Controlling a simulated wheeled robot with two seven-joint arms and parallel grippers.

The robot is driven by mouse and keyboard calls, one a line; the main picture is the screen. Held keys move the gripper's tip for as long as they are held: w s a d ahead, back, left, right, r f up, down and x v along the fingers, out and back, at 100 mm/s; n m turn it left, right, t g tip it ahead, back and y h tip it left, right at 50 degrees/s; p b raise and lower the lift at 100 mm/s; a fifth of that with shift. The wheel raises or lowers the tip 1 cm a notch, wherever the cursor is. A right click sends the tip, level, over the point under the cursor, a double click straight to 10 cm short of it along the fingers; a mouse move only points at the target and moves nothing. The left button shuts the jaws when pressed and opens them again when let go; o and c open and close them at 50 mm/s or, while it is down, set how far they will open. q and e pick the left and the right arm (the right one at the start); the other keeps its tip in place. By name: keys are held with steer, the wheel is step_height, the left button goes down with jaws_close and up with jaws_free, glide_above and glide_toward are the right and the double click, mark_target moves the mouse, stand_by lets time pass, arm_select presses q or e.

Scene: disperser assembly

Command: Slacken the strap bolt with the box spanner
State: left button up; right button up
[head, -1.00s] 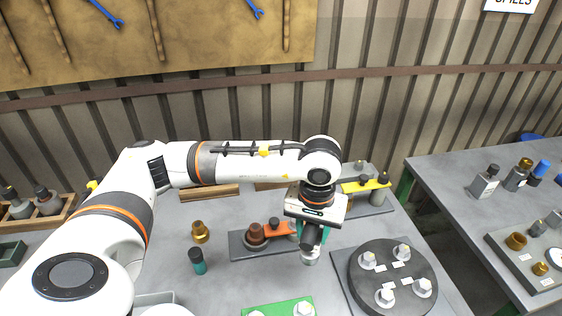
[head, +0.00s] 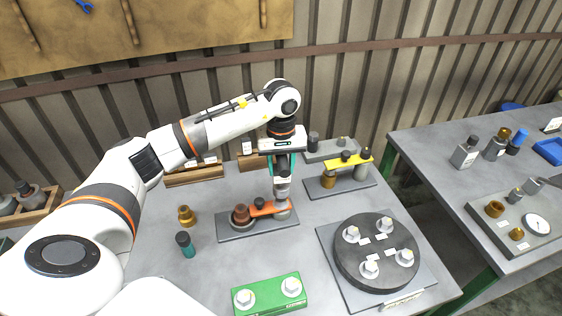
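The orange strap (head: 268,209) lies across a grey base plate (head: 240,230), from a round brown-topped fitting (head: 240,214) at its left end to a grey post at its right end. A small dark knob (head: 259,202) stands on its middle. My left gripper (head: 282,168) points straight down with its teal fingers closed around the grey box spanner (head: 282,188). The spanner is upright over the strap's right end. Its lower end hides the bolt there, so I cannot tell whether it is seated. My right gripper is out of view.
A dark round flange (head: 376,276) with several hex bolts sits front right. A green block (head: 268,294) with two bolts is at the front. A brass bottle (head: 187,216) and a teal bottle (head: 186,244) stand left. A yellow strap assembly (head: 342,164) is behind right.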

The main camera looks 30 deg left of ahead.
arm_select(q)
steer(key=m, duration=0.2)
steer(key=shift+a+m, duration=0.1)
steer(key=shift+m, duration=0.2)
steer(key=shift+f+m, duration=0.1)
steer(key=shift+m, duration=0.6)
steer(key=m+b, duration=0.2)
steer(key=m, duration=0.1)
steer(key=f+m+b, duration=0.1)
steer(key=m+b, duration=0.3)
steer(key=m, duration=0.1)
steer(key=shift+m+b, duration=0.35)
steer(key=shift+m, duration=0.05)
steer(key=m+b, duration=0.1)
steer(key=b, duration=0.1)
steer(key=shift+b, duration=0.3)
steer(key=shift+r, duration=0.15)
steer(key=shift+s, duration=0.1)
